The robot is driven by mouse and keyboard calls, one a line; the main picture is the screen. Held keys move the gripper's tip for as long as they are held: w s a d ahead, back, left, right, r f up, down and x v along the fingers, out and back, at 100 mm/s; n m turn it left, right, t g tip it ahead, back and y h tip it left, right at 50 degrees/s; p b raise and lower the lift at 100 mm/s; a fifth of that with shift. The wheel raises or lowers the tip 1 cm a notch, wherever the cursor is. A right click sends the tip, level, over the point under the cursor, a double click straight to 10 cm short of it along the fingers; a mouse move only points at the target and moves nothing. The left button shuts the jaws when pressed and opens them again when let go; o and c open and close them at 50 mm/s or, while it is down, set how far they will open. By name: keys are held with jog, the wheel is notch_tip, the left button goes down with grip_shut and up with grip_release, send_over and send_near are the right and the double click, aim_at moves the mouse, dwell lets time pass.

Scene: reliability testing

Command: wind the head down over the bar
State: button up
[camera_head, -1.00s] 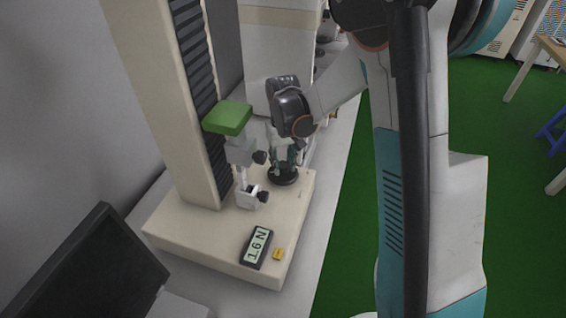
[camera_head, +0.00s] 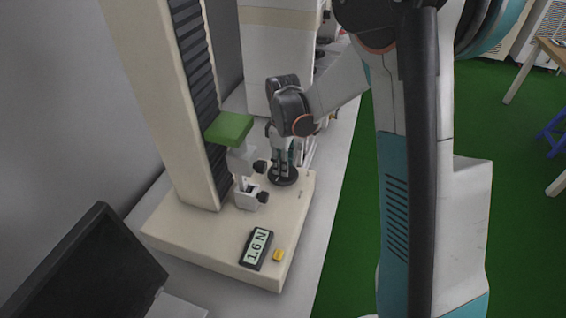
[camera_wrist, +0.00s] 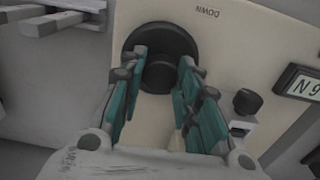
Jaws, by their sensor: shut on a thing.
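The head, with a green block (camera_head: 229,127) on top and a grey upper clamp (camera_head: 239,161) below it, sits on the column of the testing machine. A thin pale bar (camera_head: 241,183) rises from the lower clamp (camera_head: 250,199), close under the upper clamp; I cannot tell whether the two touch. My gripper (camera_head: 283,174) points down at the black round knob (camera_head: 284,180) on the machine's base. In the wrist view, my gripper (camera_wrist: 159,88) has its teal fingers on both sides of the knob's hub (camera_wrist: 160,75), shut on it. "DOWN" is lettered beside the knob.
A dark screen (camera_head: 95,265) stands at the front left. The tall column (camera_head: 165,100) rises close left of the clamps.

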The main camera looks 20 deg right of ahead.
jog(key=shift+n, duration=1.2)
jog(key=o, duration=1.1)
notch_tip(320, 180, up, 12)
jog(key=shift+r, duration=0.1)
